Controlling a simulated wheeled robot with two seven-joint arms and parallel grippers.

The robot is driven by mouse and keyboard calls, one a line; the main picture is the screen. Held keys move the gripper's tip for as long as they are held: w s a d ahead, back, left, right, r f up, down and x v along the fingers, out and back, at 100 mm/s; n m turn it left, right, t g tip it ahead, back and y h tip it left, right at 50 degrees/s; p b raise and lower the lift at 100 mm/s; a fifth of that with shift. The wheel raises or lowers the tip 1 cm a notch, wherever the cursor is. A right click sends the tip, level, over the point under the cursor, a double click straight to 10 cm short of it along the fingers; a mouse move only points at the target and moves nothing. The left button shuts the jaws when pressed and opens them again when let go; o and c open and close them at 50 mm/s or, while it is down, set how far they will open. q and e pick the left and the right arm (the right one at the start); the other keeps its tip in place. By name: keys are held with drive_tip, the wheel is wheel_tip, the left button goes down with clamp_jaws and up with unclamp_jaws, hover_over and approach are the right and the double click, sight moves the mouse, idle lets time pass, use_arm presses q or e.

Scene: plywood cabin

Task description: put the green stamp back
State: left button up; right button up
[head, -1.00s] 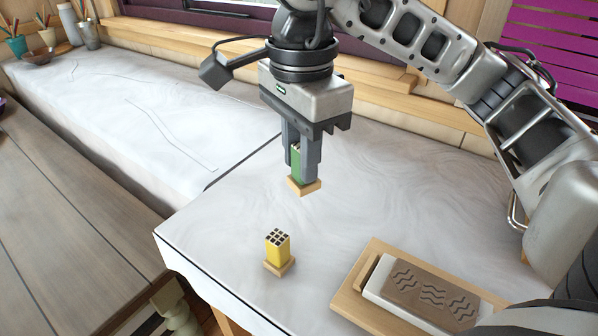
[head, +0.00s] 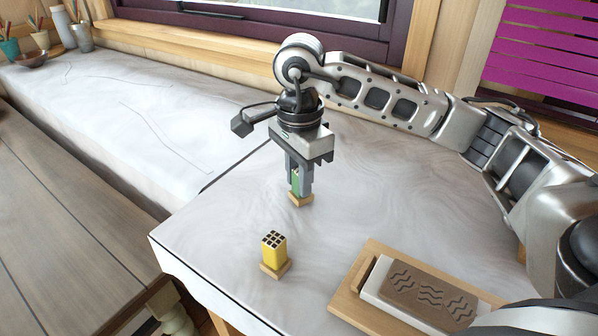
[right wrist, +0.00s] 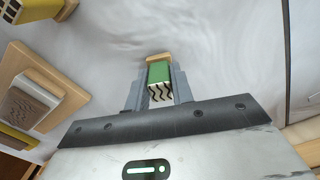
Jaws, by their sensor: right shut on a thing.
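The green stamp (head: 295,182) has a green body on a light wooden base (head: 301,199). My right gripper (head: 300,186) points down and is shut on its green body. The base sticks out below the fingertips, at or just above the white marbled tabletop (head: 220,219); I cannot tell if it touches. In the right wrist view the green stamp (right wrist: 159,73) sits upright between the fingers, with dark wavy lines on its end. The yellow stamp (head: 273,252), with a dark grid on top, stands upright in front of the gripper. My left gripper is not in view.
A wooden tray (head: 345,298) at the front right holds a white block with a brown top (head: 428,291) marked with wavy lines. Cups with pencils (head: 40,37) and a bowl (head: 32,59) stand far left.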

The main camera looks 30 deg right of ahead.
drive_tip(key=shift+f, duration=0.2)
drive_tip(key=o, duration=0.8)
drive_tip(key=shift+r, duration=0.15)
wheel_tip(320, 180, up, 12)
drive_tip(key=p, duration=0.1)
drive_tip(key=shift+r, duration=0.1)
